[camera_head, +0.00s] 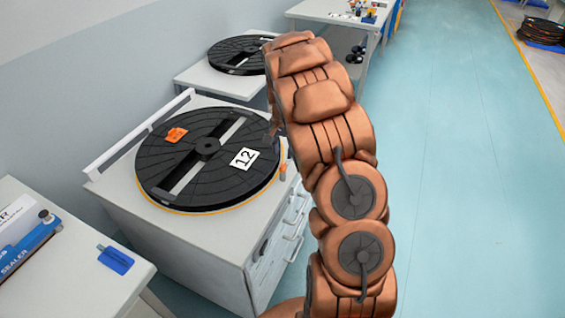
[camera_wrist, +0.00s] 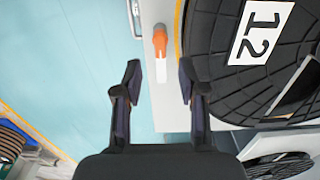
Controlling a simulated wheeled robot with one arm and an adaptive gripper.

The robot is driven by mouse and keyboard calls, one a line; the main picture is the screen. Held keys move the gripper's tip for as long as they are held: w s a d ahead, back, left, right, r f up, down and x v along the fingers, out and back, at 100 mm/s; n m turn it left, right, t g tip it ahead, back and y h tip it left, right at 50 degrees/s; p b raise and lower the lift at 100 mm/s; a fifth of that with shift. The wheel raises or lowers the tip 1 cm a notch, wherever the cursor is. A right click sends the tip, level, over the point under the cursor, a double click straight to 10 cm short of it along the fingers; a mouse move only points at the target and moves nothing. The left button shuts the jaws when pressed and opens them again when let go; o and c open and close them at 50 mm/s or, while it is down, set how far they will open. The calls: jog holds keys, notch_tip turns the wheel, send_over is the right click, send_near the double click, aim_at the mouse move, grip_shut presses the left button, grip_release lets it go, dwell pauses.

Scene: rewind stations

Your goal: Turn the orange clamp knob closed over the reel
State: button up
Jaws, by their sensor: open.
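The orange clamp knob (camera_wrist: 160,41) shows in the wrist view on the pale station edge, beside the reel's rim, with a white strip below it. It is also small in the head view (camera_head: 283,171), at the right edge of the station top. The large black reel (camera_head: 165,165) lies flat on the station and carries a white "12" label. The reel is at the upper right in the wrist view (camera_wrist: 222,88). My gripper (camera_wrist: 159,67) is open and empty, its fingers apart, with the knob ahead between their lines. In the head view my arm mostly hides the gripper.
The grey station (camera_head: 215,240) has drawer handles on its right side and a white rail (camera_head: 140,133) behind. Another reel (camera_head: 238,54) lies on a table beyond. A bench with a blue sealer (camera_head: 30,245) stands at front left. The blue floor to the right is clear.

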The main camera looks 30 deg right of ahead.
aim_at(283, 165)
jog(key=shift+f+p, duration=0.9)
jog(key=shift+f, duration=2.25)
grip_shut()
jog(key=shift+a, duration=0.15)
